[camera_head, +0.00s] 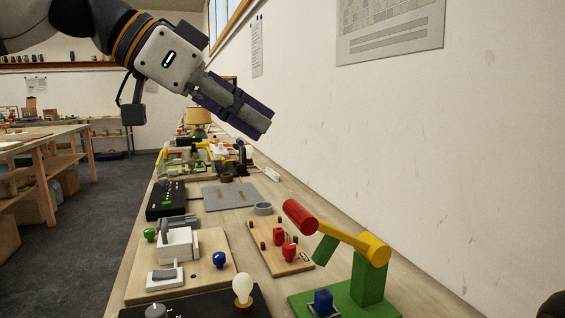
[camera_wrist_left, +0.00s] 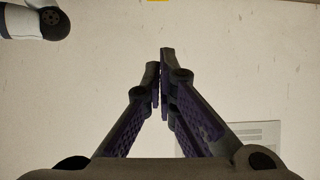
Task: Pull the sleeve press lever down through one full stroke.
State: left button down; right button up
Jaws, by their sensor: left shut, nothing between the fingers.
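The sleeve press stands at the front right of the bench in the head view. It has a green base and post (camera_head: 369,281), a yellow arm, and a lever with a red handle (camera_head: 299,217) that points up and to the left. A blue block (camera_head: 323,301) sits on the base below the lever. My left gripper (camera_head: 262,128) is shut and empty, high above the bench and apart from the lever. In the left wrist view its fingers (camera_wrist_left: 161,82) meet in front of the pale wall. My right gripper is not in view.
A wooden board with red knobs (camera_head: 263,248) lies left of the press. A board with a white fixture (camera_head: 210,273) and a bulb (camera_head: 243,289) are further left. The wall (camera_head: 420,160) runs along the bench's right side. A grey mat (camera_head: 230,196) lies behind.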

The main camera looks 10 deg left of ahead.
aim_at(297, 209)
pick_arm(q)
jog(key=x, duration=0.6)
jog(key=s+x, duration=0.1)
jog(key=x, duration=0.1)
jog(key=shift+w+d+f+b, duration=0.25)
jog(key=shift+d+f+b, duration=0.1)
jog(key=shift+d+f, duration=0.1)
jog(key=f, duration=0.2)
jog(key=shift+s+a+f, duration=0.2)
jog(key=shift+s+f, duration=0.05)
jog(key=shift+f, duration=0.15)
jog(key=shift+a+f, duration=0.2)
jog(key=shift+f, duration=0.35)
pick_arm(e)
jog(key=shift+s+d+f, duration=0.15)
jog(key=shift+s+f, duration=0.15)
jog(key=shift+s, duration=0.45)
